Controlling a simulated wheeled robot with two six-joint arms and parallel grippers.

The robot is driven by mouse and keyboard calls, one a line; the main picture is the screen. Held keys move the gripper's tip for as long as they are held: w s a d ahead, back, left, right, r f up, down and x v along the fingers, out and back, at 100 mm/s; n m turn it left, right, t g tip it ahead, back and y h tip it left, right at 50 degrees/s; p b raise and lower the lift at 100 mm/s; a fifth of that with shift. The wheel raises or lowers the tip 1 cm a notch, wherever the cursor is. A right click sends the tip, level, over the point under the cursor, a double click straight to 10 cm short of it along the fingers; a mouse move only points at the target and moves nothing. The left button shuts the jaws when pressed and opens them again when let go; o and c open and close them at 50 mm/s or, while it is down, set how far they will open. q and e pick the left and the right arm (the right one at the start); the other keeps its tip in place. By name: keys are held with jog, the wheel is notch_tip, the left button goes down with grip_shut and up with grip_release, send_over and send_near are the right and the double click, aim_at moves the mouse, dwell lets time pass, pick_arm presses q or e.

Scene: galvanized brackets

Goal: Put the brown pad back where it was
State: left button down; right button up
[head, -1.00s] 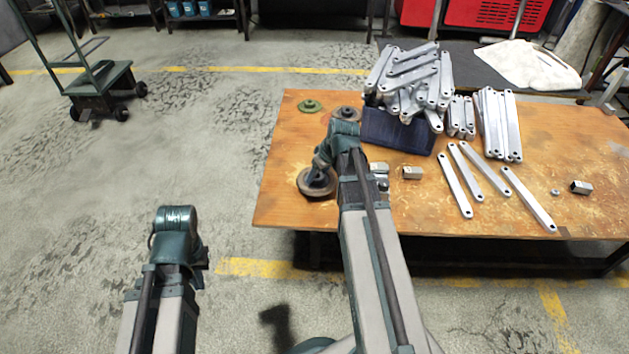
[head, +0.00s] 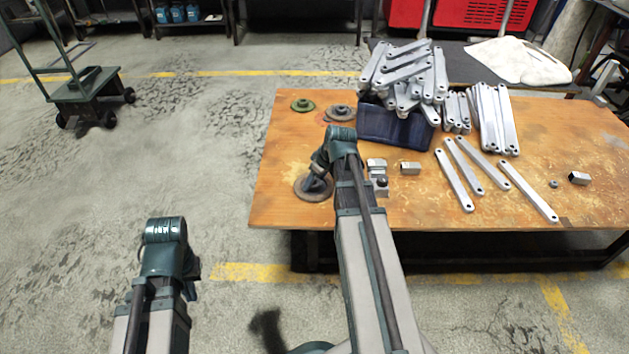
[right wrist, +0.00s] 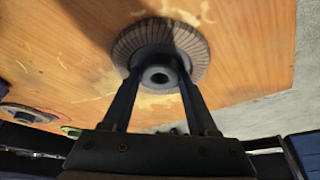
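The brown pad (head: 308,191) is a round disc with a grey hub, at the left front part of the wooden table. In the right wrist view the brown pad (right wrist: 128,42) shows its ribbed rim. My right gripper (right wrist: 158,72) reaches down over it, with one finger against each side of the hub. The pad looks level and at or very near the tabletop; I cannot tell whether it touches. My left gripper (head: 168,262) is off the table, over the floor at the left; its fingers are hidden.
A green disc (head: 302,105) and a grey disc (head: 340,113) lie behind on the table (head: 275,160). Small metal blocks (head: 378,180) sit just right of my right gripper.

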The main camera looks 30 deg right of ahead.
jog(key=o, duration=0.4)
jog(key=shift+r, duration=0.1)
jog(key=p+v, duration=1.1)
jog(key=v, duration=0.1)
jog(key=s+a+g+h, duration=0.1)
jog(key=s+a, duration=0.4)
jog(key=a, duration=1.1)
jog(key=s+a+f+n+g+h, duration=0.1)
jog(key=s+a+g, duration=0.2)
jog(key=a, duration=1.2)
jog(key=s, duration=0.3)
jog(key=shift+s+a+f+g+h, duration=0.2)
jog(key=shift+a+g+h, duration=0.1)
jog(key=shift+a, duration=0.1)
